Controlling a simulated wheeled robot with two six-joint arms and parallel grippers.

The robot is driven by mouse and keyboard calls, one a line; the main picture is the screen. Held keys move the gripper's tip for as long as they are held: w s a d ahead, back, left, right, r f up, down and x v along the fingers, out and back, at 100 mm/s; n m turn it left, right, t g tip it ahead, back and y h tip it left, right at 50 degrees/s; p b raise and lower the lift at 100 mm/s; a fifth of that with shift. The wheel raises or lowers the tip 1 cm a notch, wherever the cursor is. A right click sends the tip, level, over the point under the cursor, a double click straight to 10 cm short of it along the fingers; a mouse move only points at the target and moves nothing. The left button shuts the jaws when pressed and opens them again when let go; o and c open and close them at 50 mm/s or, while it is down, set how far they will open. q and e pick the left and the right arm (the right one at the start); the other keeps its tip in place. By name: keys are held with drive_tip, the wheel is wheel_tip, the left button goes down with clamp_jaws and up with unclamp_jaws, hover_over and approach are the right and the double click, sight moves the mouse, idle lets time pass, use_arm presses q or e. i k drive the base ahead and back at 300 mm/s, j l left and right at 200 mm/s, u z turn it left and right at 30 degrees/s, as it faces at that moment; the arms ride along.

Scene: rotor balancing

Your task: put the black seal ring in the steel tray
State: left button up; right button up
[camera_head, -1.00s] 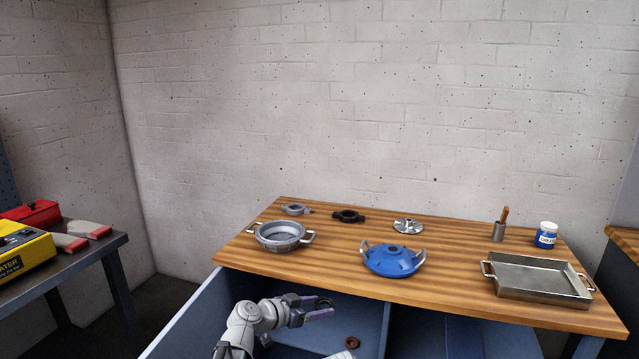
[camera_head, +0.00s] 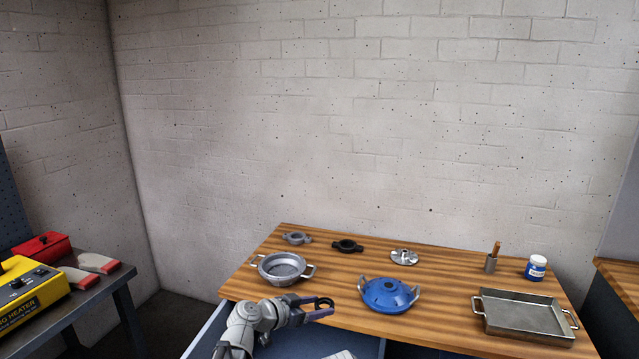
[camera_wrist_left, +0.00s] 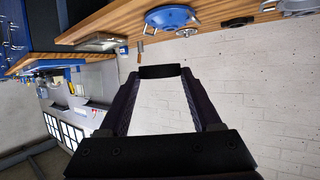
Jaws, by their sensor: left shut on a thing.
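My left gripper (camera_head: 318,308) is shut on a black seal ring (camera_head: 324,301), in front of the wooden bench's front edge, above the open drawer. In the left wrist view the ring (camera_wrist_left: 160,71) shows edge-on as a dark bar between the fingertips. The steel tray (camera_head: 524,317), shallow, rectangular and two-handled, stands empty at the bench's right front, far to the right of the gripper. My right gripper is not in view.

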sight(543, 322)
drive_tip(key=l+u, duration=0.1)
drive_tip(key=u, duration=0.3)
drive_tip(key=l+u, duration=0.3)
drive_tip(key=l, duration=0.3)
drive_tip(key=l+u, duration=0.35)
drive_tip(key=l, duration=0.75)
drive_tip(key=k+l+u, duration=0.1)
drive_tip(key=l, duration=0.45)
drive_tip(key=k+l, duration=0.15)
drive_tip(key=l, duration=0.35)
drive_tip(key=k+l, duration=0.1)
drive_tip(key=l, duration=0.4)
drive_tip(key=i+u, duration=0.05)
